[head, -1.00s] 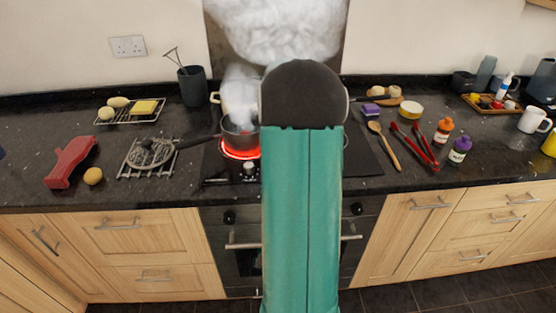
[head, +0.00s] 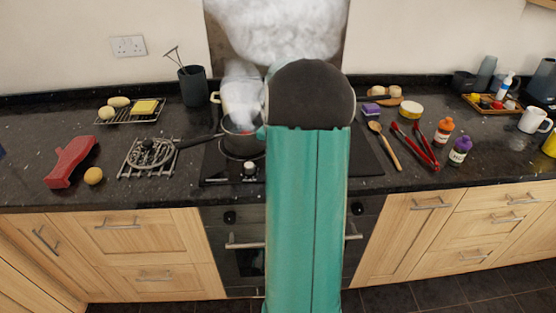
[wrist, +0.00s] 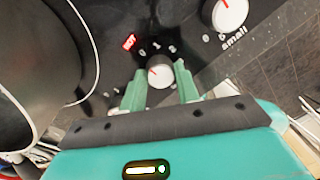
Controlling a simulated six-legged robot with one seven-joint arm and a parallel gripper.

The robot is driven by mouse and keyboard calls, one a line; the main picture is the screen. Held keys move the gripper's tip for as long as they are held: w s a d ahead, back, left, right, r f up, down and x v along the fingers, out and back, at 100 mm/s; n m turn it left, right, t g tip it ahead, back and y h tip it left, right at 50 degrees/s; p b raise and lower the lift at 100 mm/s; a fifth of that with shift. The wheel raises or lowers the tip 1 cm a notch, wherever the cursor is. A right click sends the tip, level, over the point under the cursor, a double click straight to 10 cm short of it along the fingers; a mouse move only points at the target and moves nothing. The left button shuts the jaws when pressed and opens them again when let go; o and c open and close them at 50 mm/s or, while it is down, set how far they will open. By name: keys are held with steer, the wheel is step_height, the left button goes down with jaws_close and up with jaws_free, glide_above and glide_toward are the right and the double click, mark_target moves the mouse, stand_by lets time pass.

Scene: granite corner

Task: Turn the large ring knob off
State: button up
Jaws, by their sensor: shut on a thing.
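The large ring knob (wrist: 159,73), silver-sided with a white face and a small red mark, is between the two teal fingers of my gripper (wrist: 160,85) in the wrist view. The fingers are shut on its sides. A second knob (wrist: 228,14), labelled "small", is at the upper right of that view. In the head view my arm hides the gripper and part of the hob. One hob knob (head: 249,168) shows left of my arm there. The ring under the steaming pan (head: 240,140) is dark.
The pan's side (wrist: 40,60) is close on the left in the wrist view. Tongs (head: 414,145) and bottles lie to the right of the hob.

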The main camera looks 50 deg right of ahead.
stand_by(0.3)
steer(key=o, duration=1)
steer(key=shift+c, duration=0.2)
step_height(320, 180, up, 14)
steer(key=shift+w+f, duration=0.15)
steer(key=shift+w, duration=0.2)
steer(key=shift+a, duration=0.15)
